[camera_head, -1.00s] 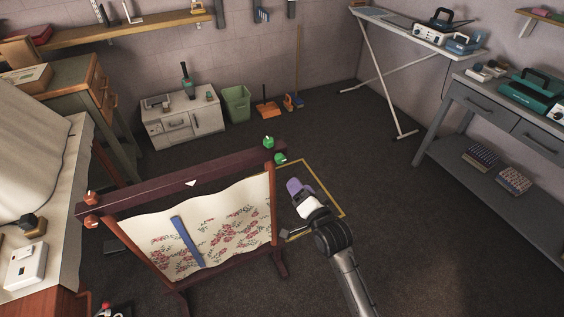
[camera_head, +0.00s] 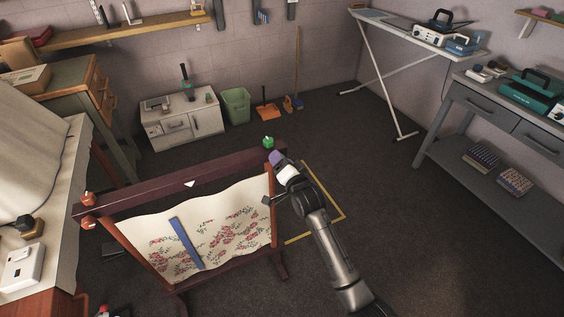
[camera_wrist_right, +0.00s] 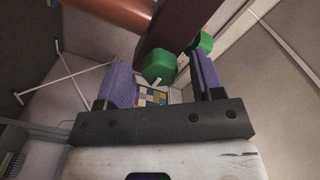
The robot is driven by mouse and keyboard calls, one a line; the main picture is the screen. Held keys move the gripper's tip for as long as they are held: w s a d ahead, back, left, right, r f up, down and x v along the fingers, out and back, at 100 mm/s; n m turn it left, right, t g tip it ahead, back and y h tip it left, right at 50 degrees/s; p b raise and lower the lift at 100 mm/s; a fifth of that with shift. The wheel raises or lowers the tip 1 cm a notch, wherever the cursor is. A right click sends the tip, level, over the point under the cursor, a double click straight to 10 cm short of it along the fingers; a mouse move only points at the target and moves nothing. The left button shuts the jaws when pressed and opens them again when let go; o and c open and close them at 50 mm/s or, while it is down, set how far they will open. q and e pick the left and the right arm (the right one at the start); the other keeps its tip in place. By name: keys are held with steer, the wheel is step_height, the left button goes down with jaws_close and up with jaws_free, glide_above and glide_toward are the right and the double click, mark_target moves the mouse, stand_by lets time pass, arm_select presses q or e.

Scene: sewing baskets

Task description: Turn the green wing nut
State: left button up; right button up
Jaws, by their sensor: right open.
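A green wing nut (camera_head: 268,142) shows at the right end of the frame's dark top beam (camera_head: 180,182) in the head view. My right gripper (camera_head: 277,158) is at that beam end and hides the lower green nut there. In the right wrist view a green nut (camera_wrist_right: 160,66) appears between the tips of the two purple fingers (camera_wrist_right: 118,86), which stand apart. A second green nut (camera_wrist_right: 203,42) shows behind the right finger. I cannot tell whether either finger touches a nut. My left gripper is not in view.
Flowered cloth (camera_head: 225,235) with a blue strip (camera_head: 187,243) hangs on the frame. Orange nuts (camera_head: 88,198) sit at its left end. A worktable (camera_head: 20,250) stands at left. Open floor (camera_head: 400,220) lies to the right, before the grey bench (camera_head: 480,170).

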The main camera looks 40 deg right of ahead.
steer(key=c, duration=0.9)
steer(key=shift+r, duration=0.1)
